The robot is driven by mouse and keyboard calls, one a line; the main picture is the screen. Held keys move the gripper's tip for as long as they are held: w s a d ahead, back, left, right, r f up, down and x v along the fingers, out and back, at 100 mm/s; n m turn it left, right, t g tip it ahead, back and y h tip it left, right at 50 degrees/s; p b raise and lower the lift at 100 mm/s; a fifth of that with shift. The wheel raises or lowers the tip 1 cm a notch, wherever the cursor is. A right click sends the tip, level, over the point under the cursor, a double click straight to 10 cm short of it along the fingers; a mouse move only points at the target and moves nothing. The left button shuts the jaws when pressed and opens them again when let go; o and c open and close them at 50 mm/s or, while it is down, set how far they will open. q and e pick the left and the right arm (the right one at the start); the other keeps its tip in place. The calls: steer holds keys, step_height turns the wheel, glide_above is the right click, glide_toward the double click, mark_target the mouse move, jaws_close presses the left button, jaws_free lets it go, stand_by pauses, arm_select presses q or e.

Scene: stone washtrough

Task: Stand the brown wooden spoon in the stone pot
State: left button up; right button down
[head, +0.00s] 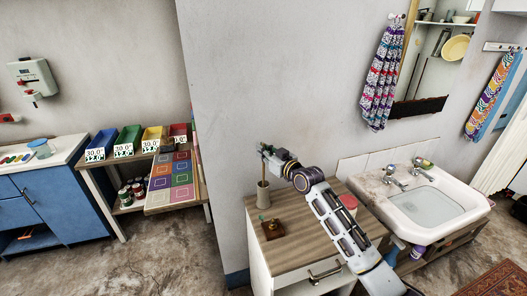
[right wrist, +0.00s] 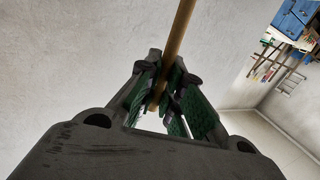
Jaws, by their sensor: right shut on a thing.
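My right gripper (head: 266,151) is shut on the brown wooden spoon (head: 263,170), above the wooden-topped cabinet. The spoon hangs close to upright below the fingers. Its lower end meets the mouth of the pale stone pot (head: 263,197) and seems to be inside it; how deep is hidden. The pot stands upright near the cabinet's back left. In the right wrist view the thin brown spoon shaft (right wrist: 181,35) runs between the green-padded fingers (right wrist: 163,98). The pot does not show there. My left gripper is not in view.
A small brown block with a green and yellow top (head: 272,229) sits in front of the pot on the cabinet top (head: 300,251). A red-lidded jar (head: 349,203) stands to the right, behind my forearm. The washbasin (head: 432,205) is further right.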

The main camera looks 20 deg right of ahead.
steer(key=shift+f, duration=0.1)
stand_by(0.3)
steer(key=c, duration=1.5)
jaws_free()
steer(key=shift+s, duration=0.1)
steer(key=v, duration=1.1)
steer(key=shift+s+d, duration=0.15)
steer(key=shift+s, duration=0.25)
steer(key=shift+f, duration=0.1)
